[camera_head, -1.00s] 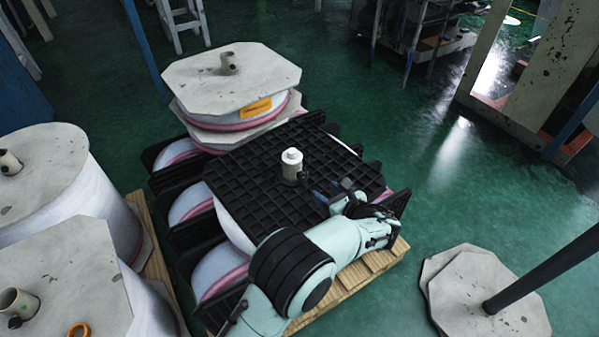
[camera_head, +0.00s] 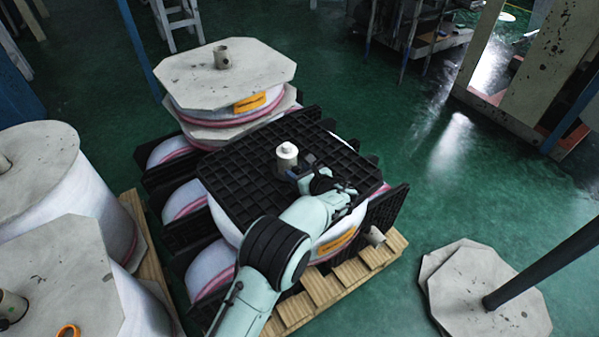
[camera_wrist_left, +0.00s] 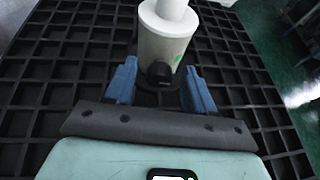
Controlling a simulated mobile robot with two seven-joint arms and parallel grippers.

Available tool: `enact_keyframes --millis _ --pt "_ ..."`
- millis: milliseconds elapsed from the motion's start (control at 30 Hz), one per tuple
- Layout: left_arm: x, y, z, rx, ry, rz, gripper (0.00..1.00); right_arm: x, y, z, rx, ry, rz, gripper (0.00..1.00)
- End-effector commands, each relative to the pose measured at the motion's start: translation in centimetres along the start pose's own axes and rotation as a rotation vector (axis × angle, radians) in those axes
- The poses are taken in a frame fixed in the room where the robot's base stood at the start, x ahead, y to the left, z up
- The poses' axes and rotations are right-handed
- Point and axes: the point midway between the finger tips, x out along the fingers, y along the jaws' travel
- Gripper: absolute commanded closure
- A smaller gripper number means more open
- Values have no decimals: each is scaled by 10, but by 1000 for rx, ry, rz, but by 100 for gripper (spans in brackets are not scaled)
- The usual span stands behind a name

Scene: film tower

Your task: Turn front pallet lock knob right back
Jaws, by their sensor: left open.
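The front pallet (camera_head: 247,190) is a black grid plate lying on top of a white film roll (camera_head: 325,243). A white upright cylinder with a narrower top, the lock post (camera_head: 287,157), stands in the middle of the grid. In the left wrist view the post (camera_wrist_left: 168,35) rises just ahead of the fingers, and a small black lock knob (camera_wrist_left: 160,73) sticks out from its base toward me. My left gripper (camera_wrist_left: 160,88) is open, with its blue fingers on either side of the knob. In the head view the gripper (camera_head: 303,172) hides the knob. My right gripper is not in view.
Behind stands a film stack under an octagonal board (camera_head: 228,72). Large rolls with boards (camera_head: 55,275) stand on the left. A wooden pallet (camera_head: 340,280) lies underneath. Octagonal boards (camera_head: 485,295) with a dark pole lie at the right. The green floor (camera_head: 440,190) between is clear.

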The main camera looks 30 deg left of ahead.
Motion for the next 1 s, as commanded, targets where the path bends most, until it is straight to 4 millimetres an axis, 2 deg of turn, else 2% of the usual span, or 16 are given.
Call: enact_keyframes --millis 100,133,200,300,667,867,1000 --pt "0 0 0 0 0 0 46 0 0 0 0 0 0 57" --pt "0 0 0 0 0 0 49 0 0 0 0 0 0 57" --pt "0 0 0 0 0 0 72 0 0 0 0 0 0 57" --pt "0 0 0 0 0 0 100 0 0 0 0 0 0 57" --pt "0 1 -1 -46 1 -18 100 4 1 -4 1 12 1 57" --pt "0 2 -2 -154 1 -64 100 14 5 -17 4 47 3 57" --pt "0 2 -4 -254 2 -106 100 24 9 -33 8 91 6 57"
